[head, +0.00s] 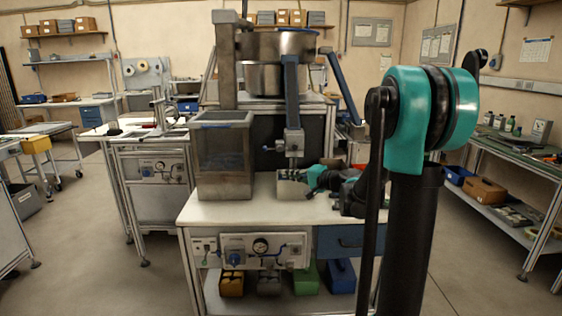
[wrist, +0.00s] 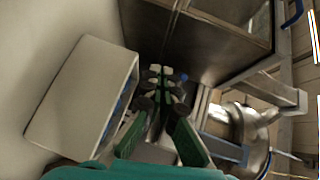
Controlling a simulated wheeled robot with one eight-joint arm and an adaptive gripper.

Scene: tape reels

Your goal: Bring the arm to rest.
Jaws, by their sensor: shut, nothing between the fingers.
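My gripper (wrist: 161,72) shows in the wrist view with its green fingers drawn together and nothing between the tips. In the head view my teal and black arm reaches over the workbench (head: 250,213) from the right. Its far end is beside a small pale open box (head: 291,188), and I cannot make out the fingertips there. In the wrist view the pale box (wrist: 75,105) is just left of the fingers. I cannot tell whether they touch it.
A tall bin with dark clear walls (head: 222,160) stands left of the small box; a metal bowl feeder (head: 277,45) is behind. A blue post (head: 291,95) with a grey block (head: 294,142) rises above the box. The bench's front left is bare.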

